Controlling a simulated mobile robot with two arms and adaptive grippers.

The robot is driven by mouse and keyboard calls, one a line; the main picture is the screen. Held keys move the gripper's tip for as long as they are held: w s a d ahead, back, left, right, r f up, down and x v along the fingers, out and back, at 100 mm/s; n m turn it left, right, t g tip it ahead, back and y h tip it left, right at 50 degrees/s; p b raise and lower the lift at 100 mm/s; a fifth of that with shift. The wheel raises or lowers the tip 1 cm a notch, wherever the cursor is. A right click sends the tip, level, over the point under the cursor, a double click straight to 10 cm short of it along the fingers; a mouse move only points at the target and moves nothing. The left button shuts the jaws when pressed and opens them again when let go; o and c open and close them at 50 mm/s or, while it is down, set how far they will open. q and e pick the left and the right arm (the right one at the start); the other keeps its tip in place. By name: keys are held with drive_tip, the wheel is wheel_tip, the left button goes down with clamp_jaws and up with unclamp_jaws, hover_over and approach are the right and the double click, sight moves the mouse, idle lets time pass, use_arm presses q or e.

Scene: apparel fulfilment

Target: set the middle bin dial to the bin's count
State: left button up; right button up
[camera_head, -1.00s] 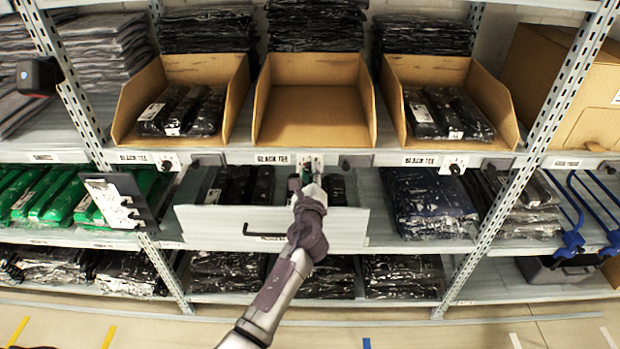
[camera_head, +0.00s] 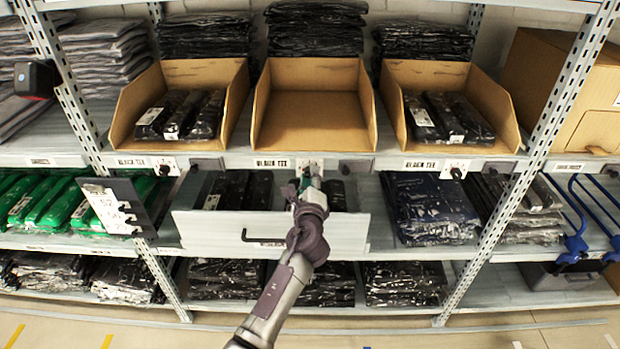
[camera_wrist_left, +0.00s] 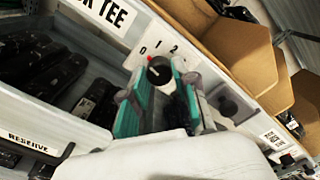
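The middle bin (camera_head: 315,105) is an open cardboard box that looks empty inside. Below it, the shelf edge carries a "BLACK TEE" label (camera_head: 271,163) and the middle dial, a black knob (camera_wrist_left: 160,70) on a white plate marked 0, 1, 2. A red mark on the knob's upper left lies near the 0. My left gripper (camera_head: 309,182) is at this dial. In the left wrist view its teal fingers (camera_wrist_left: 161,88) flank the knob, one on each side; whether they press on it is unclear. My right gripper is not in view.
Side bins (camera_head: 180,78) and (camera_head: 450,78) hold black packages and have their own dials below. A pulled-out reserve drawer (camera_head: 210,228) stands under my left gripper. A card holder (camera_head: 118,207) juts out at left.

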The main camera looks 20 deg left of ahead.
use_arm(q)
drive_tip(key=o, duration=0.4)
drive_tip(key=shift+c, duration=0.2)
drive_tip(key=v, duration=1.2)
